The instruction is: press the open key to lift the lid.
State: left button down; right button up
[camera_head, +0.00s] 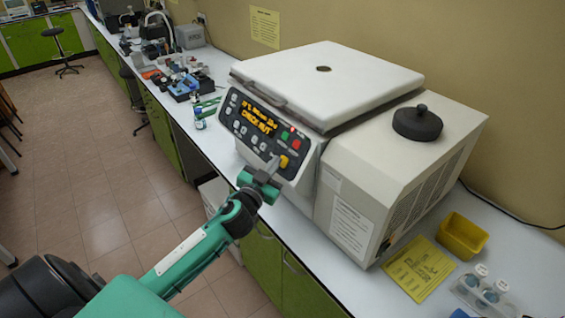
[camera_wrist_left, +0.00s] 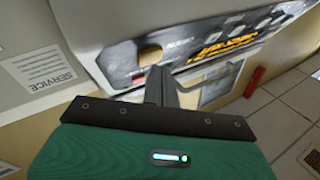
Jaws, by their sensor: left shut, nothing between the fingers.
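The centrifuge (camera_head: 330,70) stands on the bench with its flat white lid down. Its dark front panel (camera_head: 250,120) has a lit orange display, several grey keys, a green key, a red key and a larger yellow-orange key (camera_head: 283,161). My left gripper (camera_head: 274,163) is shut and empty, its fingertips just left of and very near the yellow-orange key. In the left wrist view the shut fingers (camera_wrist_left: 160,80) point at the panel beside that key (camera_wrist_left: 150,55). I cannot tell whether they touch the panel. My right gripper is not in view.
A black knob (camera_head: 417,123) sits on the machine's right housing. A yellow bin (camera_head: 461,237), a yellow sheet (camera_head: 420,268) and a vial rack (camera_head: 486,288) lie at the right. Small bottles (camera_head: 199,119) and tools stand left of the machine. The floor in front is open.

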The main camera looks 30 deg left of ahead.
pick_arm(q)
jog(key=shift+w+d+f, duration=0.15)
jog(key=shift+w+f, duration=0.15)
jog(key=shift+w, duration=0.05)
dwell(0.7)
dwell(0.4)
jog(key=shift+s+a+r, duration=0.25)
jog(key=shift+s+r, duration=0.2)
jog(key=shift+s, duration=0.2)
jog(key=s+r+p, duration=0.1)
jog(key=s+a, duration=0.1)
jog(key=s+r+p, duration=0.1)
jog(key=shift+s+a+r+p, duration=0.35)
jog(key=shift+s, duration=0.05)
dwell(0.5)
